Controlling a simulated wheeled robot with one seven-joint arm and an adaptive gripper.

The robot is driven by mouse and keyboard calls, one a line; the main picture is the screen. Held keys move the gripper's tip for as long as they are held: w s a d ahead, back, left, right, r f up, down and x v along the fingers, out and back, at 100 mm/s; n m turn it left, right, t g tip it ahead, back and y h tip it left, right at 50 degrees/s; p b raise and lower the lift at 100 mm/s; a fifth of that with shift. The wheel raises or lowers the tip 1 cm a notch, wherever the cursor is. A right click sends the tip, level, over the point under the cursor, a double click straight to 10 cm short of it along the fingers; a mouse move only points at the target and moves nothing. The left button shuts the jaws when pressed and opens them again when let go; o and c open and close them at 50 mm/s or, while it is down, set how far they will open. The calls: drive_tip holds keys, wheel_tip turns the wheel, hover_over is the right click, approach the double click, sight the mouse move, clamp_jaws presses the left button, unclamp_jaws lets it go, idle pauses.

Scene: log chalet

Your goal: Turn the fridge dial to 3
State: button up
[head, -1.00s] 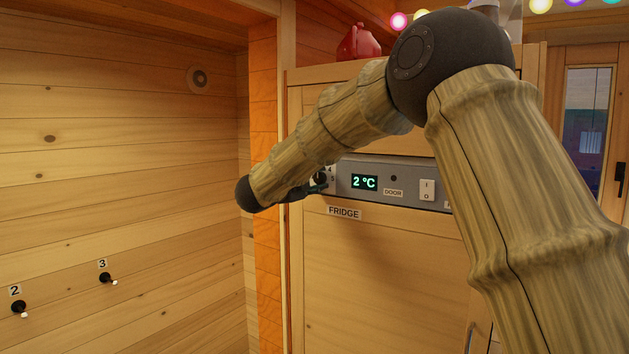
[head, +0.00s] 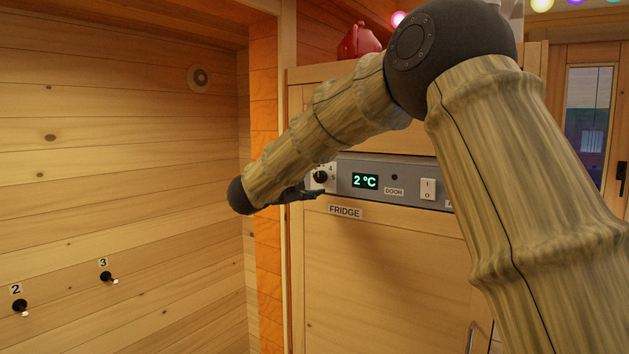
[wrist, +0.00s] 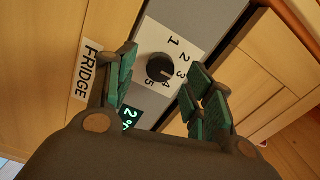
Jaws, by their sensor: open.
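The fridge dial (head: 320,176) is a round black knob on a white number plate, at the left end of the grey control panel. It also shows in the wrist view (wrist: 160,68), with the numbers 1 to 5 around one side. A pale mark on the knob appears to point around 3 to 4; I cannot tell exactly which. My gripper (head: 308,195) is just below and left of the dial in the head view. In the wrist view my gripper (wrist: 160,59) is open and empty, its green-padded fingers on either side of the dial in the picture, seemingly apart from it.
The panel has a 2 °C display (head: 365,181), a DOOR label (head: 394,192) and a rocker switch (head: 428,189). A FRIDGE label (head: 345,211) is below. Wall hooks or switches marked 2 (head: 20,306) and 3 (head: 107,276) are at left.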

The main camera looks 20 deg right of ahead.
drive_tip(key=v, duration=0.9)
drive_tip(key=shift+s+a, duration=0.25)
drive_tip(key=shift+a, duration=0.05)
